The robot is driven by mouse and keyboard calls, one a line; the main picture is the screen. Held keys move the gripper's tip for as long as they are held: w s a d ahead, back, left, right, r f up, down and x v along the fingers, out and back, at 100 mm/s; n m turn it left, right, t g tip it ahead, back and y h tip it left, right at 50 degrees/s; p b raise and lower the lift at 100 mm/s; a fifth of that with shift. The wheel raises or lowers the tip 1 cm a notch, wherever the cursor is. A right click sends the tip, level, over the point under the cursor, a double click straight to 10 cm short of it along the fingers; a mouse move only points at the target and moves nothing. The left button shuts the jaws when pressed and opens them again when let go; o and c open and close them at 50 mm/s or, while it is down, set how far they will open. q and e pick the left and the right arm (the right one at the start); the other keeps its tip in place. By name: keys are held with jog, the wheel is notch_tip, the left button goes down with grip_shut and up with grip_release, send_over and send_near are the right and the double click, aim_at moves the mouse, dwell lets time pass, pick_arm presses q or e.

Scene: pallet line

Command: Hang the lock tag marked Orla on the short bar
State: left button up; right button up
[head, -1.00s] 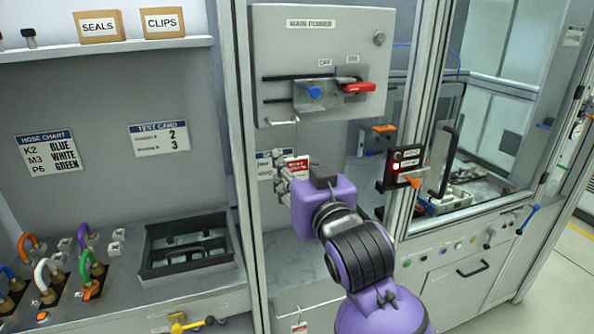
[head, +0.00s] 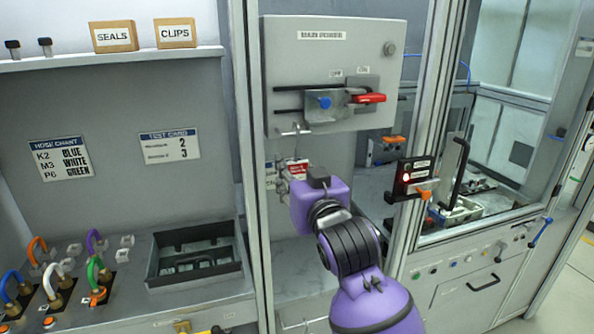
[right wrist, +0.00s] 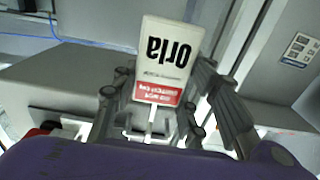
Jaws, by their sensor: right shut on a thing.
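The lock tag marked Orla (right wrist: 165,60) is white with a red strip and shows upside down in the right wrist view. My right gripper (right wrist: 155,115) is shut on it, with a finger on each side. In the head view the gripper (head: 283,178) is below the grey power box (head: 335,75), and part of the red-and-white tag (head: 298,170) shows beside its fingers. A small thin bar (head: 295,131) sticks out at the box's lower left edge, above the gripper and apart from it. My left gripper is not in view.
A metal post (head: 418,120) and a black lit unit (head: 412,176) stand to the right. An open dark tray (head: 200,255) and coloured hoses (head: 60,268) lie on the left bench.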

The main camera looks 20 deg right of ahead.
jog(key=shift+f, duration=0.15)
jog(key=o, duration=1.3)
jog(key=shift+o, duration=0.2)
